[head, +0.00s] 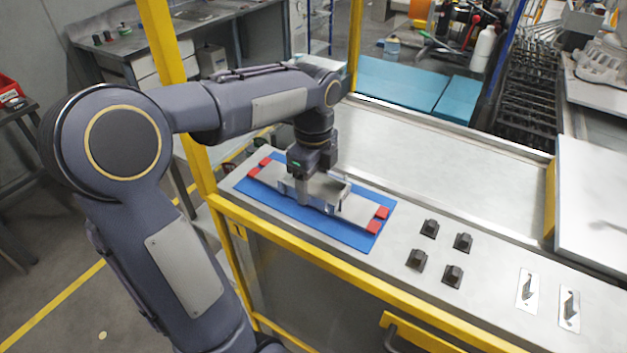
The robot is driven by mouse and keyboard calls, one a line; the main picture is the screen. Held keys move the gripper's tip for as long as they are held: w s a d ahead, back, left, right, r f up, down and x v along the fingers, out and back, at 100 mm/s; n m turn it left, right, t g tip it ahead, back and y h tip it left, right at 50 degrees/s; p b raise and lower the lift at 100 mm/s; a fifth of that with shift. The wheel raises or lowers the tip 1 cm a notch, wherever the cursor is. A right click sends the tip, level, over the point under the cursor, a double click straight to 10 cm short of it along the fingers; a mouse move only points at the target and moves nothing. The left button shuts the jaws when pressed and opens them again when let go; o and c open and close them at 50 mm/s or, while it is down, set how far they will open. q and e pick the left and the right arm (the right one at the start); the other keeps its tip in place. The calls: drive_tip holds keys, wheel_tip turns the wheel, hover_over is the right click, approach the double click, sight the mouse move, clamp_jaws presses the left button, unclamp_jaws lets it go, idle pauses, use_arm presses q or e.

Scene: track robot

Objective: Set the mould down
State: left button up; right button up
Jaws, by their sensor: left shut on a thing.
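The mould (357,211) is a long pale grey bar with red blocks at both ends. It lies over a blue mat (376,238) on the grey bench top; I cannot tell whether it touches the mat. My left gripper (318,192) points down at the middle of the mould and is shut on it. The gripper and wrist hide the mould's middle part. My right gripper does not show.
Several black blocks (430,228) stand on the bench right of the mat. Two metal plates with handles (527,291) lie further right. A yellow rail (350,278) runs along the bench's front edge, with a yellow post (176,75) at left.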

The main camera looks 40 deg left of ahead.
sight(313, 190)
use_arm(q)
drive_tip(key=shift+f, duration=0.1)
drive_tip(key=o, duration=1.5)
wheel_tip(313, 190, up, 12)
drive_tip(key=shift+r+p, duration=0.1)
drive_tip(key=shift+p, duration=0.45)
